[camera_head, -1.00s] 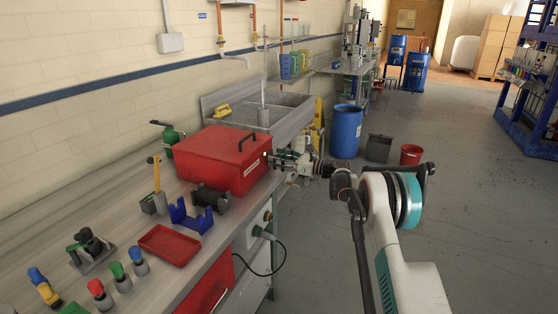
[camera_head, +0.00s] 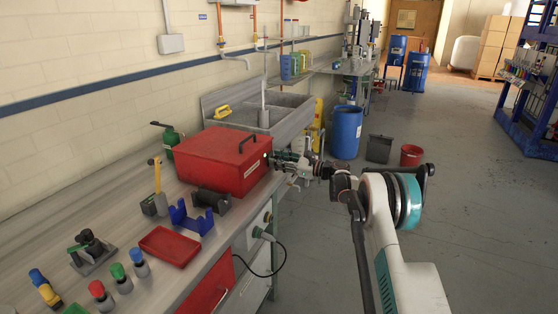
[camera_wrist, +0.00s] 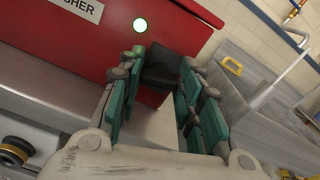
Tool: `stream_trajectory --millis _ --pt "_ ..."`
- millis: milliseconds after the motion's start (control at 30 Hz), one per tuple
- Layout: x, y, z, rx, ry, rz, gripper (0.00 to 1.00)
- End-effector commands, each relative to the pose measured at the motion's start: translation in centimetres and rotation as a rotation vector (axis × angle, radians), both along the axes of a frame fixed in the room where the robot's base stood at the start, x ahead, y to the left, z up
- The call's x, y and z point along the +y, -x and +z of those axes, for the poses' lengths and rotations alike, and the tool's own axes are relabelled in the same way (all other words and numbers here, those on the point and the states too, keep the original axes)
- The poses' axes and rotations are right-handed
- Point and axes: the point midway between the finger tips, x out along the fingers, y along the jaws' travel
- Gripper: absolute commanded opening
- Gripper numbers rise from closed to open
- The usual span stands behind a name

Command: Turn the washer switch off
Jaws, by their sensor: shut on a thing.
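The washer is a red box (camera_head: 222,160) with a black handle on top, standing on the bench. My gripper (camera_head: 274,159) is at the box's right-hand end face. In the wrist view its green-padded fingers (camera_wrist: 163,75) are closed on either side of the switch. The switch's exact setting cannot be told.
A sink (camera_head: 255,112) stands behind the box. Small tools, a red tray (camera_head: 169,246) and a blue stand (camera_head: 190,217) lie on the bench in front of it. A blue barrel (camera_head: 346,132) and a red bucket (camera_head: 411,155) stand on the floor.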

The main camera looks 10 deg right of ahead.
Motion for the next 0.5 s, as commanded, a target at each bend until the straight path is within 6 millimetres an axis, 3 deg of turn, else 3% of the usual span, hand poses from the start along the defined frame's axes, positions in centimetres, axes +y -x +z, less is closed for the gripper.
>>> stream_trajectory --millis 500 --pt "0.09 0.16 -0.11 -0.396 0.287 0.0 0.09"
